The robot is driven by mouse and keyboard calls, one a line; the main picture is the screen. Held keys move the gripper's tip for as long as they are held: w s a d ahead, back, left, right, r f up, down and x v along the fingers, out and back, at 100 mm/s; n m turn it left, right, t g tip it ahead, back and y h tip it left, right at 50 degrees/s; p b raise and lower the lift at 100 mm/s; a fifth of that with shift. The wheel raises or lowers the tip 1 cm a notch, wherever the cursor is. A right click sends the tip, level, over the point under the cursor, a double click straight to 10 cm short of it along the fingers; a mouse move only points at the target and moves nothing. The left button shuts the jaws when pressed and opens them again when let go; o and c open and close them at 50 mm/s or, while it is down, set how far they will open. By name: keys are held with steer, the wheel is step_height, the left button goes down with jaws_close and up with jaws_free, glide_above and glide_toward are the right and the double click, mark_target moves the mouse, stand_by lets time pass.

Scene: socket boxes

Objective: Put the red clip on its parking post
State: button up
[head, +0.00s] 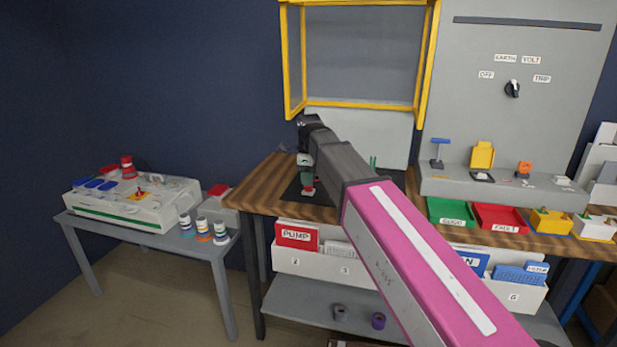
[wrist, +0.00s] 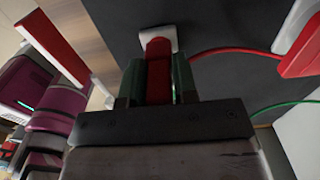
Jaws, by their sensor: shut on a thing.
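My gripper (head: 307,178) is low over the dark mat at the left end of the wooden workbench. In the wrist view my gripper (wrist: 157,70) has its two green-faced fingers closed on the sides of the red clip (wrist: 158,82). A small white block (wrist: 158,38) lies just past the clip's far end. I cannot tell whether the clip touches it or sits on a post. A red lead (wrist: 235,52) runs from near the clip to a red-and-white part at the right. The parking post is not clearly identifiable; the head view shows the clip too small to read.
A green lead (wrist: 285,106) curves at the right of the wrist view. Green, red and yellow trays (head: 500,217) stand along the bench front to the right. A grey side table (head: 140,238) holds a white box and several small bottles. A yellow frame (head: 289,60) rises behind the bench.

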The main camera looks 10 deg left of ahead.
steer(key=o, duration=1)
steer(key=shift+c, duration=0.2)
step_height(320, 180, up, 11)
steer(key=shift+f, duration=0.1)
